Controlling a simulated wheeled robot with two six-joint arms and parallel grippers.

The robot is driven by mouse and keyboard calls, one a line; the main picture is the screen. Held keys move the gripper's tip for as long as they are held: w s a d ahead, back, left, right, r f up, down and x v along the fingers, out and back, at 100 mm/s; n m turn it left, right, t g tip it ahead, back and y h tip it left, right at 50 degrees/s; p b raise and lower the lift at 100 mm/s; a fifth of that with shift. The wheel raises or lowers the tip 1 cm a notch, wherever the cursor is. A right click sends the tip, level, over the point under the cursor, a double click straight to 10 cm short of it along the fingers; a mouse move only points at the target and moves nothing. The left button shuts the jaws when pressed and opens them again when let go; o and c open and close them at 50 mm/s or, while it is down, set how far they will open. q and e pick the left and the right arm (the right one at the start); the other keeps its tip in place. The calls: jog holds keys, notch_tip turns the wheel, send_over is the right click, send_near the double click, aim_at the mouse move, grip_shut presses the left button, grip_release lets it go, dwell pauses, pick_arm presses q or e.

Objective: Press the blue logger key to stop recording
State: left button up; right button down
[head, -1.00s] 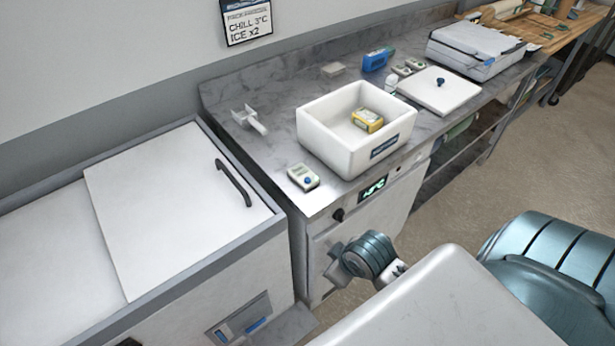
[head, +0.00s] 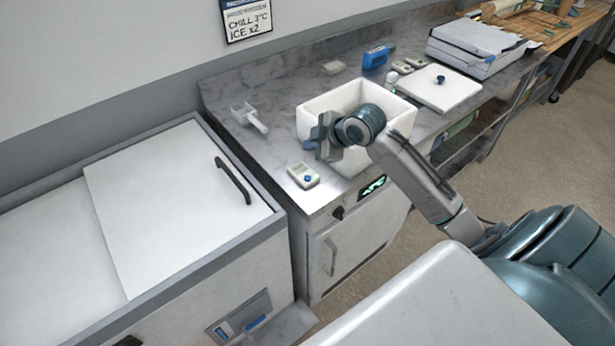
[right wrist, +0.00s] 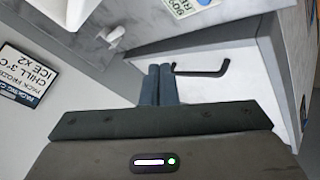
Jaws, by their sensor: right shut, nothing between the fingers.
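The small white data logger (head: 303,175) lies on the bench near its front left corner. Its blue key (head: 308,178) faces up and is uncovered in the head view. My right gripper (head: 312,140) is shut and empty, raised in front of the white box, behind and slightly right of the logger, apart from it. In the right wrist view the shut fingers (right wrist: 158,86) point away over the bench and freezer side. What looks like the logger's screen (right wrist: 188,6) is cut by that view's top edge; the key is not visible there. My left gripper is out of view.
The open white box (head: 315,108) stands just right of the logger, partly hidden by my right arm. A white scoop (head: 250,117) lies behind the logger. The chest freezer, with its dark handle (head: 233,181), is at left. A white lid (head: 438,90) lies farther right.

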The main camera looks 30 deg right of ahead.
jog(key=shift+f, duration=0.15)
jog(key=b, duration=0.7)
send_over(302, 175)
jog(key=s, duration=0.3)
jog(key=f, duration=0.4)
jog(key=d+f, duration=0.1)
jog(key=f, duration=0.1)
jog(key=shift+s+f, duration=0.15)
jog(key=shift+f, duration=0.05)
jog(key=shift+f+b, duration=0.3)
jog(key=shift+f, duration=0.85)
jog(key=shift+f, duration=0.4)
jog(key=shift+a+f, duration=0.1)
jog(key=shift+f, duration=0.4)
dwell(0.3)
jog(key=shift+r, duration=0.1)
jog(key=shift+r+p, duration=0.75)
jog(key=shift+r, duration=0.05)
